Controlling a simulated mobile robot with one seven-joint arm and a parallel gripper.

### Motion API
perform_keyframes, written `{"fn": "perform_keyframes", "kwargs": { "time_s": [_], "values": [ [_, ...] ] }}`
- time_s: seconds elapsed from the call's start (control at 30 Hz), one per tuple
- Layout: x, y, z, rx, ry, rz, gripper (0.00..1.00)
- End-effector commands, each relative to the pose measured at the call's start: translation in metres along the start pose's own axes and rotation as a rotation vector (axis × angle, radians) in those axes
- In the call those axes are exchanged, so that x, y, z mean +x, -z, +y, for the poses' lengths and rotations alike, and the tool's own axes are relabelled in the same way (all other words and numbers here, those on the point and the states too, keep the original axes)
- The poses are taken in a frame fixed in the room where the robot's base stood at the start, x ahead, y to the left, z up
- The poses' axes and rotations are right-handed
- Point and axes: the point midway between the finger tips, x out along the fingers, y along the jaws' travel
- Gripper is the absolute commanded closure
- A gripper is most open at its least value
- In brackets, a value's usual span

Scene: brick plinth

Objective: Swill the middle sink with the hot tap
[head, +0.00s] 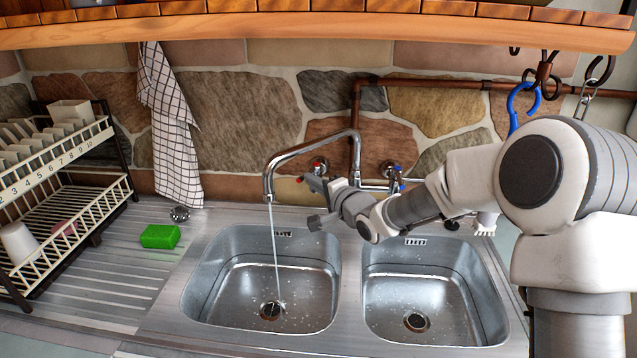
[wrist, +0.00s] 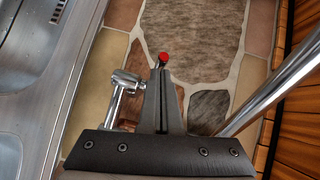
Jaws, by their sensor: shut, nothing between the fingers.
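Two steel basins show: a left sink (head: 215,285) and a right sink (head: 455,300). The chrome spout (head: 290,155) hangs over the left sink. A thin stream of water (head: 275,250) falls from it close to that sink's drain, and drops spot the basin. The red-marked hot tap (wrist: 163,58) shows just beyond my fingertips in the wrist view. The blue-marked tap (head: 397,172) is to the right on the wall fitting. My gripper (head: 308,182) is shut and empty beside the hot tap; whether it touches the tap I cannot tell.
A dish rack (head: 70,195) stands at the left, with a green sponge (head: 160,236) on the drainer. A checked towel (head: 172,130) hangs by the stone wall. A wooden shelf (head: 300,32) crosses above. In the wrist view the spout (wrist: 275,92) runs close on the right.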

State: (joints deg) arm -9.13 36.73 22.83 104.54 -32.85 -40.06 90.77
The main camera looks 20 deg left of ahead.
Motion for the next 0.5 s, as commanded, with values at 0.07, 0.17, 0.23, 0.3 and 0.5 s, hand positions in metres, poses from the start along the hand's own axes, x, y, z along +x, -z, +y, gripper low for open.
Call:
{"fn": "perform_keyframes", "kwargs": {
  "time_s": [0.07,0.17,0.23,0.3,0.5],
  "values": [
    [0.004,-0.006,0.0,0.002,0.0,-0.001,1.0],
    [0.01,-0.013,-0.001,0.002,0.001,-0.002,1.0],
    [0.015,-0.017,-0.002,0.002,0.0,-0.002,1.0],
    [0.019,-0.021,-0.003,0.003,0.001,-0.002,1.0],
    [0.032,-0.03,-0.006,0.002,0.0,-0.002,1.0]
  ]
}}
